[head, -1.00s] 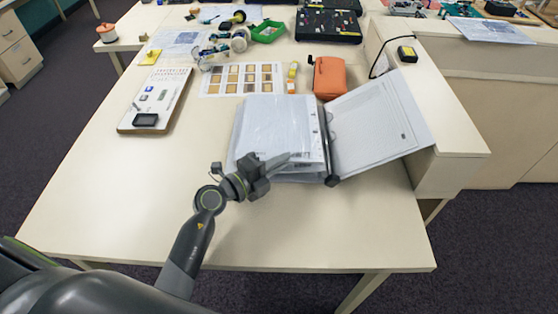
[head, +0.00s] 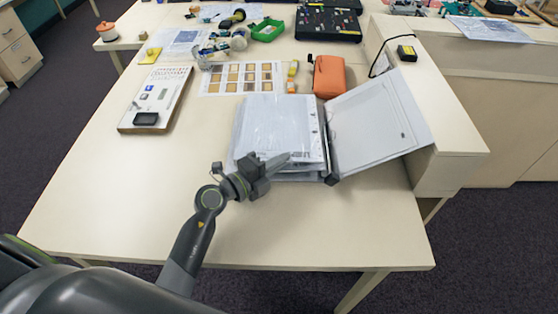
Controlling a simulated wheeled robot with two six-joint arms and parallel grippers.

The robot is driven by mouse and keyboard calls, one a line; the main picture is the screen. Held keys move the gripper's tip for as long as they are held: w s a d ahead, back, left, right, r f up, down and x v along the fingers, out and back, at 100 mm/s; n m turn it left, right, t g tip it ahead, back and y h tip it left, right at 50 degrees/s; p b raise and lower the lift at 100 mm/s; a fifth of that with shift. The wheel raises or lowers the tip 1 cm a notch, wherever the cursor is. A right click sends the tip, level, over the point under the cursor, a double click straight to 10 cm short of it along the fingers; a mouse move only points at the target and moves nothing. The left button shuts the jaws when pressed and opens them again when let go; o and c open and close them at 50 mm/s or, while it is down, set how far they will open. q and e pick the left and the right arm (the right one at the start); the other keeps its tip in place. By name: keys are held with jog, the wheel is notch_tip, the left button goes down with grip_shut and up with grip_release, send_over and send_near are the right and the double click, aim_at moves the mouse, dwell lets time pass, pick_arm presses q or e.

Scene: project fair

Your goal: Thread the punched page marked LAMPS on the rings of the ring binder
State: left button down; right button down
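The ring binder (head: 420,120) lies open near the right side of the table. A stack of white pages (head: 275,125), with small dark marks along its right edge, lies on its left half. A pale sheet or inner cover (head: 375,125) lies on the right half. I cannot read LAMPS on any page. The rings are too small to make out; a dark bit (head: 332,179) shows at the spine's near end. My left gripper (head: 276,170) is at the near edge of the left stack. Whether its fingers are open or shut on a page is unclear. My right gripper is out of view.
An orange case (head: 329,77) and a yellow item (head: 293,70) stand behind the binder. A sheet of brown swatches (head: 243,79) and a white board (head: 157,100) lie to the left. A raised ledge (head: 455,140) borders the right. The table's near left is clear.

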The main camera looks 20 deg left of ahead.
pick_arm(q)
jog(key=c, duration=1.6)
grip_release()
jog(key=shift+o, duration=0.2)
jog(key=shift+s, duration=0.1)
jog(key=b+v, duration=0.3)
jog(key=v, duration=1.3)
jog(key=shift+f, duration=0.1)
jog(key=shift+s+a, duration=0.35)
jog(key=shift+s, duration=0.15)
